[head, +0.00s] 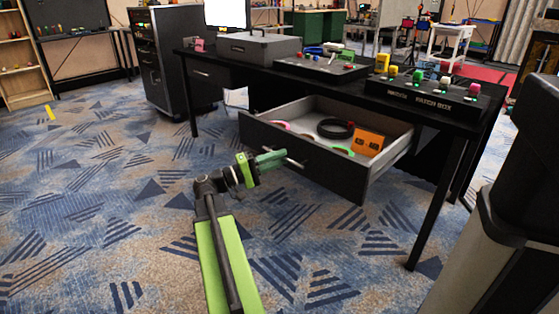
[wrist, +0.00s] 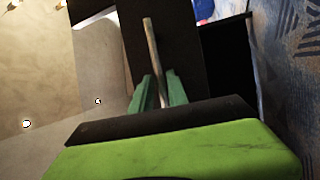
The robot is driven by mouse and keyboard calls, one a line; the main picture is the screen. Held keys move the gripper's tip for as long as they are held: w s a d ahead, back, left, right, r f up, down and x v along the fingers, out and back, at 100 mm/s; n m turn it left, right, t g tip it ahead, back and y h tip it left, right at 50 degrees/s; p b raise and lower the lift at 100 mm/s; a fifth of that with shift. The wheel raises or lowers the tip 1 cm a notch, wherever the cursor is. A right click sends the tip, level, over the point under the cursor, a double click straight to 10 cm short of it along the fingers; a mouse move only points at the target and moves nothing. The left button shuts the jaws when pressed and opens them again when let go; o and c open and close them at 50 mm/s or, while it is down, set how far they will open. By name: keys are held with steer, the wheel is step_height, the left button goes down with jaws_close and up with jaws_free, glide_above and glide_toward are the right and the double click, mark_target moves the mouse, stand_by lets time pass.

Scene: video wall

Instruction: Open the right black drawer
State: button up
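The right black drawer (head: 318,172) under the black desk is pulled well out, and its light inside shows. Its thin bar handle (head: 295,163) is on the front face. My gripper (head: 282,155) is at this handle. In the wrist view the handle (wrist: 151,45) runs between the two green fingers (wrist: 158,88), which close in around it. The dark drawer front (wrist: 185,50) lies behind them. The exact contact at the fingertips is partly hidden.
The drawer holds a black ring (head: 336,129), an orange block (head: 369,143) and other small items. The desk (head: 345,80) carries a grey case (head: 260,46) and button boards. A desk leg (head: 437,205) stands right of the drawer. Carpet in front is clear.

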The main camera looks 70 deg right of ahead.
steer(key=b+v, duration=0.2)
steer(key=v, duration=1.4)
steer(key=shift+b, duration=0.35)
steer(key=shift+w+a, duration=0.1)
steer(key=shift+a, duration=0.05)
